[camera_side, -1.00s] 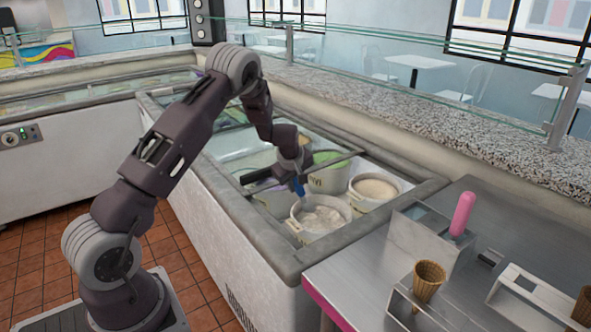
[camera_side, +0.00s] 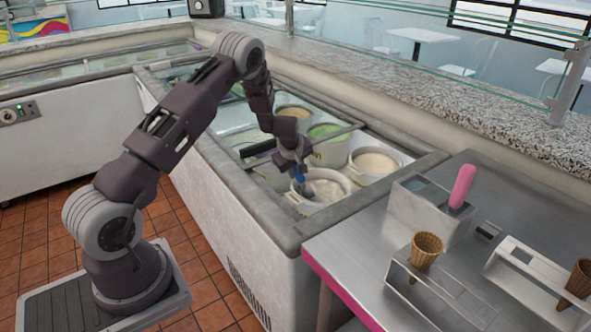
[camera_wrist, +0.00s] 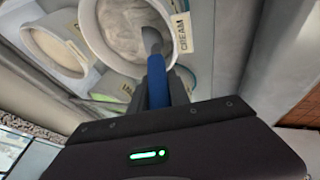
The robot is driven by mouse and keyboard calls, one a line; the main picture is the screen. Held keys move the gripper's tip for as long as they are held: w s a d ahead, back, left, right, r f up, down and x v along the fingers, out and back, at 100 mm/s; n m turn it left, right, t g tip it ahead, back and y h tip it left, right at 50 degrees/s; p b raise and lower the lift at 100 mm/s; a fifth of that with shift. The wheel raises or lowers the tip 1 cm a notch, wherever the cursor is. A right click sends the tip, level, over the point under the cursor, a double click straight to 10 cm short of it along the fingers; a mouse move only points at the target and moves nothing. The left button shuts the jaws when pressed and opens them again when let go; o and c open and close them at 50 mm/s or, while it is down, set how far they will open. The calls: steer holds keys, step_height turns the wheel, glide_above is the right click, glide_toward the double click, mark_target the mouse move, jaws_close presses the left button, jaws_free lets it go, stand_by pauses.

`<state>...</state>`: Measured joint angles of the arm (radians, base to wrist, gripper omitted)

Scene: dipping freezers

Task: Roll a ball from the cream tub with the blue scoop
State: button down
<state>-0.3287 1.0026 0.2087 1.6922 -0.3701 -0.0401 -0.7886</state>
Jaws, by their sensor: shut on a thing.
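The cream tub (camera_side: 338,176) stands at the near end of the open freezer. It also shows in the wrist view (camera_wrist: 95,30), with its "CREAM" label to the right. Pale ice cream (camera_wrist: 125,24) with an uneven surface lies inside it. My gripper (camera_side: 297,168) is shut on the blue scoop (camera_wrist: 157,82), above the left side of the tub in the side view. The scoop's grey head (camera_wrist: 151,39) points down into the tub's mouth. I cannot tell how deep its tip sits in the ice cream.
A tub of pale ice cream (camera_side: 374,165) stands right beside the cream tub, and a green one (camera_side: 325,131) behind. The freezer rim (camera_side: 290,233) borders them. A pink-handled scoop (camera_side: 463,186) stands in a metal holder on the counter. A cone (camera_side: 426,250) stands in a rack.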

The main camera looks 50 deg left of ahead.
steer(key=shift+f, duration=1.2)
steer(key=shift+w, duration=0.45)
steer(key=shift+w, duration=0.4)
steer(key=shift+w+d, duration=0.1)
steer(key=shift+w, duration=0.4)
steer(key=shift+w, duration=0.3)
